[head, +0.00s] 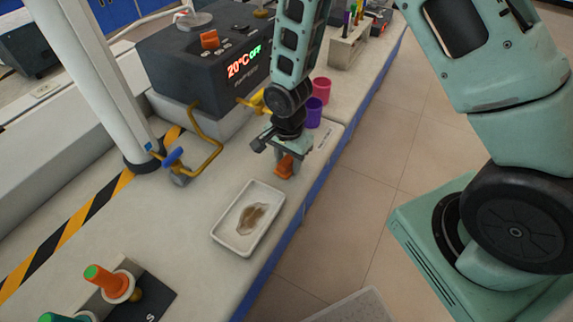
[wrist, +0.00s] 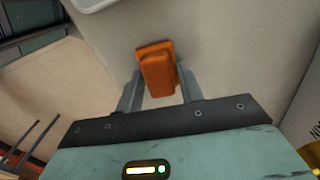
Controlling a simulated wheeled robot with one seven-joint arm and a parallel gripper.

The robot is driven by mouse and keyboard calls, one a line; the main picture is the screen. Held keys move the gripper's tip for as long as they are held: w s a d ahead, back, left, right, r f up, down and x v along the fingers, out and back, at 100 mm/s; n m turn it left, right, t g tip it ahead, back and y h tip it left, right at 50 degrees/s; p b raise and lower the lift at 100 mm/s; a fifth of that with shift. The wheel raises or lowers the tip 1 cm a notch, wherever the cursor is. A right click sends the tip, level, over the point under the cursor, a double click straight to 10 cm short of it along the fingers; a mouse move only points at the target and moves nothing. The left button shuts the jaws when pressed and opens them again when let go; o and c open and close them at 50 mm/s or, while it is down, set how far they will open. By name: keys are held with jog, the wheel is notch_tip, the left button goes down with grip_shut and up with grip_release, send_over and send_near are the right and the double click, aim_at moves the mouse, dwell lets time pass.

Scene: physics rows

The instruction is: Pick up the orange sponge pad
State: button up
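The orange sponge pad (head: 285,166) is at the bench's front edge side, just beyond the white tray in the head view. It also shows in the wrist view (wrist: 158,73), a block with a second orange layer behind it. My gripper (head: 287,160) points down over it. In the wrist view, its two fingers (wrist: 160,82) flank the pad closely on both sides. I cannot tell whether they press on it or whether the pad bears on the bench.
The white tray (head: 222,236) with a brown stain lies close in front. Pink (head: 321,90) and purple (head: 313,113) cups stand behind my gripper. A dark heating unit (head: 190,65) and yellow tap (head: 207,150) are to the left. The bench edge is close on the right.

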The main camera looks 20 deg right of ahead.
aim_at(288, 159)
jog(key=shift+r, duration=0.1)
jog(key=shift+c, duration=0.2)
notch_tip(288, 159, up, 10)
jog(key=shift+f+b, duration=0.1)
jog(key=shift+b, duration=0.3)
